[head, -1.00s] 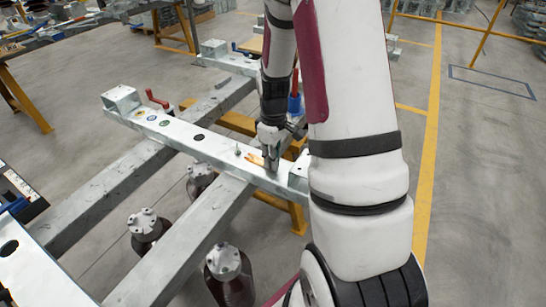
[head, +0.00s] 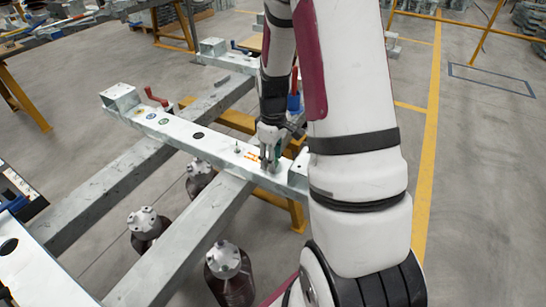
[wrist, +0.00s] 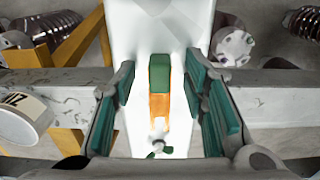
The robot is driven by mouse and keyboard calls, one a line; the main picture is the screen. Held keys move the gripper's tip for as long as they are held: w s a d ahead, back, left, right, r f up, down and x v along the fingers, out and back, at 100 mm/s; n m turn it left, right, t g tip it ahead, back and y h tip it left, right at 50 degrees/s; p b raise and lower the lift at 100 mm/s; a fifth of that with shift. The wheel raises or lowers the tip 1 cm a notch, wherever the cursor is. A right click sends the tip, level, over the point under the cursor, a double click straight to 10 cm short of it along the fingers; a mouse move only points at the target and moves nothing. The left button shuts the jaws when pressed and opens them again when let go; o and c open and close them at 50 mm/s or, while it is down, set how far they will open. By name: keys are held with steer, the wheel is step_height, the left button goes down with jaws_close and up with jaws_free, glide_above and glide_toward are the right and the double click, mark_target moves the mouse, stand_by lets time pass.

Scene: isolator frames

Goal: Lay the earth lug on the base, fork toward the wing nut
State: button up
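My gripper (wrist: 163,105) is open, with its green-padded fingers wide apart on either side of the pale beam that is the base (head: 181,130). Between them in the wrist view lies a green block, seemingly the earth lug (wrist: 163,74), with orange around and below it. I cannot tell whether the orange belongs to the lug or marks the base. The lug touches neither finger. The wing nut (wrist: 158,149) stands on the base below the orange in the wrist view; it also shows in the head view (head: 237,148). In the head view, my gripper (head: 269,163) hides the lug.
A red-handled clamp (head: 156,97) stands by the far end of the base. Grey cross beams (head: 105,185) run underneath. Dark bottle-like insulators with metal caps (head: 224,260) stand below. A white round container (wrist: 24,118) is left of my gripper in the wrist view.

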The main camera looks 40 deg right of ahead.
steer(key=s+a+r+p, duration=0.1)
steer(key=a+r, duration=0.1)
steer(key=r, duration=0.7)
steer(key=s+a+r+p, duration=0.1)
steer(key=a+r, duration=0.2)
steer(key=r, duration=0.7)
steer(key=s+a+r+m+t+p, duration=0.2)
steer(key=s+a+r+p, duration=0.1)
steer(key=s+a+r, duration=0.4)
steer(key=s+a+r+m+t+p, duration=0.2)
steer(key=s+a+r, duration=0.5)
steer(key=s, duration=0.6)
steer(key=shift+s+a+r+p, duration=0.2)
steer(key=shift+a+r+p, duration=0.15)
steer(key=shift+r+p, duration=0.35)
steer(key=shift+r, duration=0.1)
